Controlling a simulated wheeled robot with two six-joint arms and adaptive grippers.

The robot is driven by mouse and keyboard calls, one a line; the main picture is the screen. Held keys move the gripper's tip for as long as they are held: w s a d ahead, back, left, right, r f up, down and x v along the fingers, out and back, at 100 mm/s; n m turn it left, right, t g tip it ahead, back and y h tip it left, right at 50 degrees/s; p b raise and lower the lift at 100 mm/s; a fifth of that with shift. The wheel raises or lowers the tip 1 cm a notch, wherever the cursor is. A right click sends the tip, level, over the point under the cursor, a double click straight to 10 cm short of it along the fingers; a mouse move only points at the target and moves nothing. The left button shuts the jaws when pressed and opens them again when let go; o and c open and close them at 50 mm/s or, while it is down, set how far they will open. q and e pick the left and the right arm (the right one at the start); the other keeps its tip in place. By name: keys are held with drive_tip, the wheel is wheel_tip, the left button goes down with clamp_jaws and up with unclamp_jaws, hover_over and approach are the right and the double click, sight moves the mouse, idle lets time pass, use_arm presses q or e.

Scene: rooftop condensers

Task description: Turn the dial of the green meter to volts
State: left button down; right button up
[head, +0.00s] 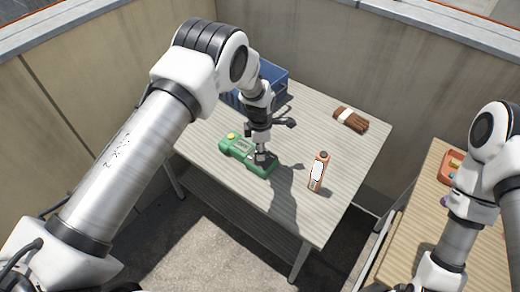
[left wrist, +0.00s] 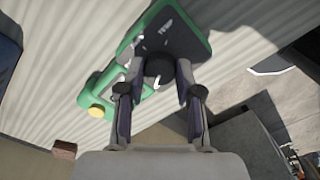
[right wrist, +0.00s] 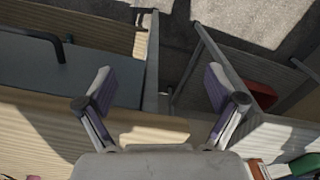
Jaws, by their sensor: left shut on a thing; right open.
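The green meter (head: 233,149) lies on the slatted table, with a small display and a yellow button. My left gripper (head: 262,156) points down over its near right end. In the left wrist view, the fingers of my left gripper (left wrist: 157,90) are shut on the dark round dial (left wrist: 160,67), one on each side. The dial's white pointer shows between the fingers. The meter's dark face (left wrist: 190,40) has a label that seems to read TEMP; other marks are hidden or too small to read. My right gripper (right wrist: 158,85) is open and empty.
A brown bundle (head: 345,117) lies at the back right and a blue crate (head: 275,76) stands at the back. A second bench (head: 410,225) with an orange tray (head: 447,166) is at the right.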

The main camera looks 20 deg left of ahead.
use_arm(q)
drive_tip(key=shift+s+f, duration=0.1)
drive_tip(key=shift+f, duration=0.1)
drive_tip(key=shift+m+b, duration=0.6)
drive_tip(key=shift+m, duration=0.5)
drive_tip(key=m, duration=0.2)
drive_tip(key=shift+m+b, duration=0.3)
drive_tip(key=shift+b, duration=0.1)
drive_tip(key=m, duration=0.3)
drive_tip(key=shift+s+b, duration=0.1)
drive_tip(key=shift+b, duration=0.2)
drive_tip(key=shift+m, duration=1.8)
drive_tip(key=shift+f, duration=0.1)
drive_tip(key=c, duration=0.8)
unclamp_jaws()
drive_tip(key=shift+o, duration=0.2)
